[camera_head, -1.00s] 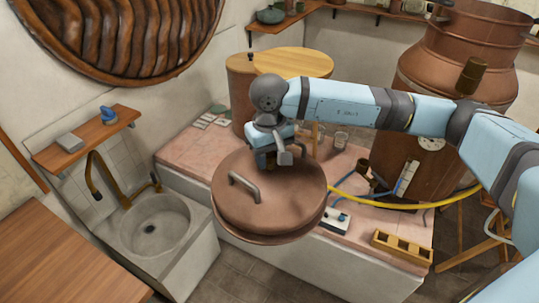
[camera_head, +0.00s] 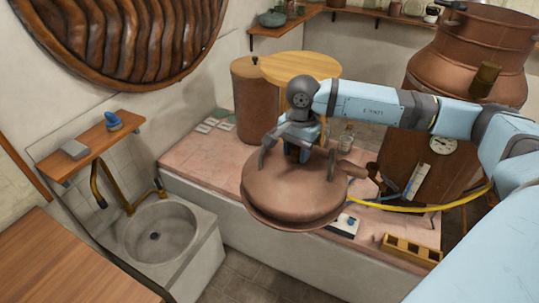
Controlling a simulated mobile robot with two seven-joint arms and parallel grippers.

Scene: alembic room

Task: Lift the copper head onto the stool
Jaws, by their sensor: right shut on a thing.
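The exact grip is partly hidden by the gripper itself. The head hangs over the front of the pink-tiled bench, tilted a little towards me. The stool (camera_head: 300,67) has a round, light wooden top and stands behind my right wrist, farther back than the head. Most of its legs are hidden. My left gripper is not in view.
A copper cylinder (camera_head: 248,100) stands beside the stool, and a large copper still (camera_head: 470,60) is at the right. A yellow hose (camera_head: 420,208), glassware (camera_head: 346,138) and a wooden rack (camera_head: 412,250) are on or near the bench. A stone sink (camera_head: 165,232) is at the left.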

